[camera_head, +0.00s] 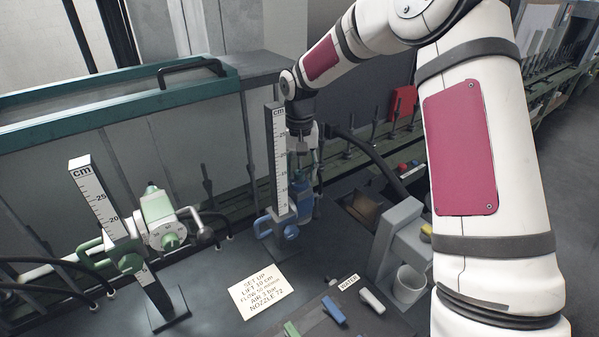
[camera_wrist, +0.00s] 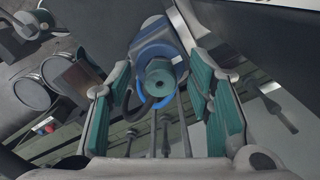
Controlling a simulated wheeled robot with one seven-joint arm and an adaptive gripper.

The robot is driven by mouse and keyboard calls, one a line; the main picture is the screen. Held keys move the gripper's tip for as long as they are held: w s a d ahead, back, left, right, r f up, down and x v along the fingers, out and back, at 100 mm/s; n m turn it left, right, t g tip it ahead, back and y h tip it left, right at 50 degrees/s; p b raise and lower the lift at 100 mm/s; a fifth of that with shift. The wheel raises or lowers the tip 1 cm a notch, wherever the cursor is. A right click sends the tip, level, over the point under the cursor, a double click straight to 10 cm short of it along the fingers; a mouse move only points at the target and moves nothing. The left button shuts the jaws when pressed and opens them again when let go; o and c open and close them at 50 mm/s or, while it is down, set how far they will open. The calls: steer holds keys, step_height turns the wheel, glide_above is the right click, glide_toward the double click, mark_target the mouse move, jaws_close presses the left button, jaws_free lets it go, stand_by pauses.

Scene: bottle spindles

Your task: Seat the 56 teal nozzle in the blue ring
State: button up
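The teal nozzle (camera_wrist: 160,76) shows end-on in the wrist view, with the blue ring (camera_wrist: 143,55) around it. I cannot tell whether it is fully seated, and no number is readable on it. My gripper (camera_wrist: 159,82) is open, with one teal-padded finger on each side of the nozzle and a visible gap on both sides. In the head view my gripper (camera_head: 301,150) points down over the blue spindle unit (camera_head: 303,185) beside its upright cm scale (camera_head: 277,150). The nozzle and ring are too small and covered to make out there.
A green unit (camera_head: 160,215) with its own cm scale (camera_head: 97,200) stands left. A set-up card (camera_head: 260,290) lies in front. A grey stand with a white cup (camera_head: 410,284) is right. Dark hoses run behind.

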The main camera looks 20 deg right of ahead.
step_height(320, 180, up, 12)
stand_by(0.6)
stand_by(0.4)
